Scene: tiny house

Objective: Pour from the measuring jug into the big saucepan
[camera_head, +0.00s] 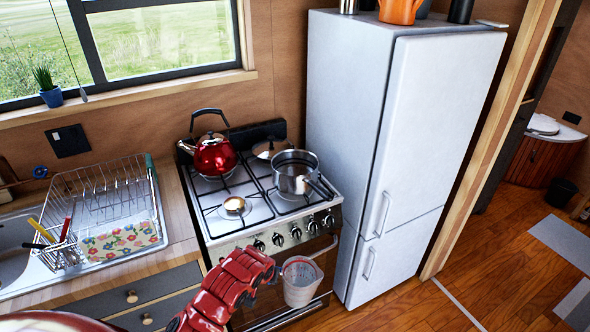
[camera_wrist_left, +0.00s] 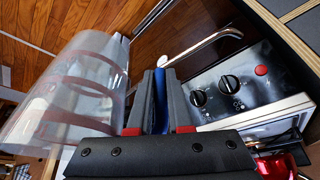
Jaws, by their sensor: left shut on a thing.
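The measuring jug (camera_head: 301,284) is clear with red markings and hangs in front of the stove, below the hob's front edge. It also fills the left of the left wrist view (camera_wrist_left: 72,95). My left gripper (camera_wrist_left: 160,105) is shut on the jug; the exact grip is partly hidden by the fingers. In the head view my red left arm reaches in from below, with the gripper end (camera_head: 276,274) beside the jug. The big saucepan (camera_head: 291,184) is steel and stands open on the right side of the hob, its handle pointing front right. My right gripper is not in view.
A red kettle (camera_head: 214,157) stands on the back left burner, and a lid (camera_head: 270,149) lies behind the saucepan. The tall fridge (camera_head: 400,120) closes off the right. A dish rack (camera_head: 105,205) stands left.

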